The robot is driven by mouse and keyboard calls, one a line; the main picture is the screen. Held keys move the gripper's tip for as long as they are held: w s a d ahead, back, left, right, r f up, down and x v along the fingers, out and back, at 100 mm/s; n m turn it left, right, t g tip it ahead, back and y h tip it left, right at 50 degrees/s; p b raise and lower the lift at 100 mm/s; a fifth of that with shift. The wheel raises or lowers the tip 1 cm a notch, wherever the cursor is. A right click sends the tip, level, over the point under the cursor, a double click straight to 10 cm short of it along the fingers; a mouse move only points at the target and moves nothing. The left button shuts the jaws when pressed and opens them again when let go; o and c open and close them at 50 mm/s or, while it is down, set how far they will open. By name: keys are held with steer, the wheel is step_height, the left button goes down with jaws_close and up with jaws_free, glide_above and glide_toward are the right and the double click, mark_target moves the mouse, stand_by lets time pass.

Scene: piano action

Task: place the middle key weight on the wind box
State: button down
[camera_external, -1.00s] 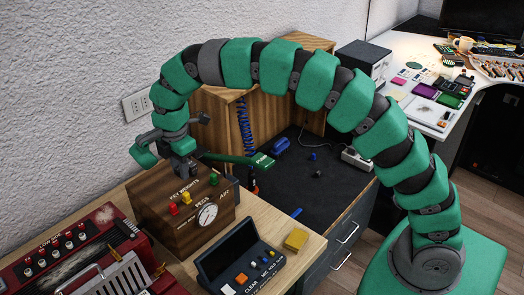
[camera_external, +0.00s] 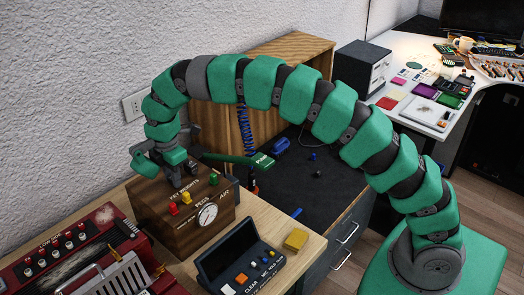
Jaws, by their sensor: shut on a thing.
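The wind box (camera_external: 180,236) is a brown wooden box on the near wooden table, with a round gauge (camera_external: 207,214) on its front and lettering reading KEY WEIGHTS, PEGS and AIR. A red piece (camera_external: 173,209), a yellow piece (camera_external: 186,198) and a green piece (camera_external: 214,179) stand on its top. I cannot tell which of these are key weights. My gripper (camera_external: 176,181) points down over the back left part of the box top, close behind the KEY WEIGHTS lettering. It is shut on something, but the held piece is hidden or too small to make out.
A red amplifier-like unit (camera_external: 65,250) stands left of the box. A black open case with coloured buttons (camera_external: 240,262) and a yellow block (camera_external: 295,239) lie to the right. A green PUSH lever (camera_external: 262,161) is behind. The wall is close on the left.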

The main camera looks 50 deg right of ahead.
steer(key=shift+f, duration=0.1)
steer(key=c, duration=1.3)
jaws_free()
steer(key=shift+o, duration=0.2)
step_height(320, 180, up, 12)
